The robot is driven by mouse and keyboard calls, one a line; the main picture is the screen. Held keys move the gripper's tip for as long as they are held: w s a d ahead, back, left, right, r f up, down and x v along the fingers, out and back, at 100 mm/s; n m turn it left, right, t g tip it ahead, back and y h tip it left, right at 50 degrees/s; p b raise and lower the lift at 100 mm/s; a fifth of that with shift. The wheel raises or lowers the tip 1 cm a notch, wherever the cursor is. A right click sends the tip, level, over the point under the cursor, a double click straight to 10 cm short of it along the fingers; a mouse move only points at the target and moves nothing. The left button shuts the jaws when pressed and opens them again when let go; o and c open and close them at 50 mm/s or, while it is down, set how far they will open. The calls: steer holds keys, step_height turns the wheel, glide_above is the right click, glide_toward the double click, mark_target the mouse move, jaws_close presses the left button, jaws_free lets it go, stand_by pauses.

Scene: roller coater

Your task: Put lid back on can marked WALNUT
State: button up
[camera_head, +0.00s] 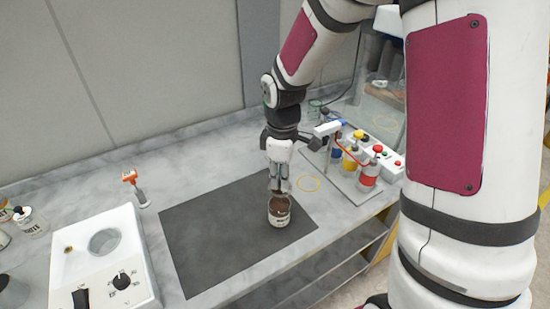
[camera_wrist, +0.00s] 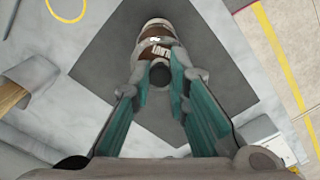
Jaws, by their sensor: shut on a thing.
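A white can with a brown band (camera_head: 279,216) stands upright on the dark mat, towards its right side. My gripper (camera_head: 279,186) points straight down directly over the can. In the wrist view my gripper (camera_wrist: 161,74) has its teal fingers closed around a small dark round piece (camera_wrist: 160,74), which looks like the knob of the lid. The fingers hide much of the can's top, so I cannot tell whether the lid touches the rim.
The dark mat (camera_head: 215,235) is otherwise clear. A white device with a round well (camera_head: 103,260), an orange-handled tool (camera_head: 135,187) and jars (camera_head: 33,222) stand at left. The bench's front edge is close.

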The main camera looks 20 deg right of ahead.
mark_target(281, 193)
steer(key=shift+w, duration=0.2)
step_height(281, 193, down, 2)
steer(key=shift+w+b, duration=0.1)
steer(key=shift+b, duration=0.6)
steer(key=shift+f+b, duration=0.9)
steer(key=shift+f, duration=1.1)
steer(key=shift+f+p, duration=0.2)
steer(key=shift+p, duration=0.35)
stand_by(1.0)
steer(key=o, duration=1.4)
steer(key=shift+r, duration=0.1)
